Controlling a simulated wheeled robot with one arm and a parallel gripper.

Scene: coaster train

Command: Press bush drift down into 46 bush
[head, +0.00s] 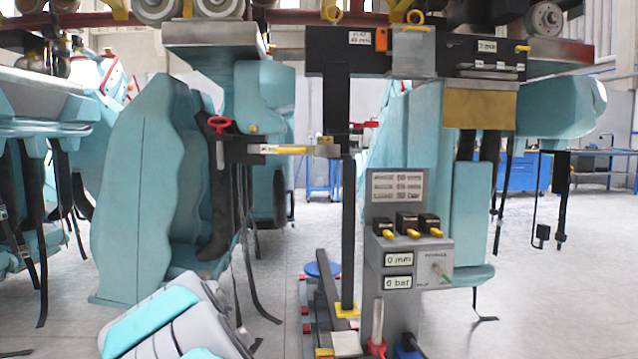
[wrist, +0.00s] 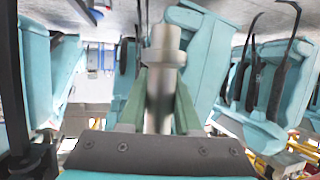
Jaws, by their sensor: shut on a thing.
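In the wrist view, my gripper (wrist: 161,88) has its two green fingers shut on a grey metal stepped cylinder, which I take for the bush drift (wrist: 164,46). The drift stands upright in the picture, with a wider collar above the fingertips. Its lower part lies between the fingers. My gripper and the drift cannot be made out in the head view, where part of my arm shows at bottom left. I cannot pick out the 46 bush in either view.
A grey control box (head: 412,262) with several yellow-tipped switches reads 0 mm and 0 bar. A black upright bar (head: 348,225) stands left of it. Teal train seats (head: 140,195) with hanging straps crowd the left. The floor (head: 560,250) at right is mostly clear.

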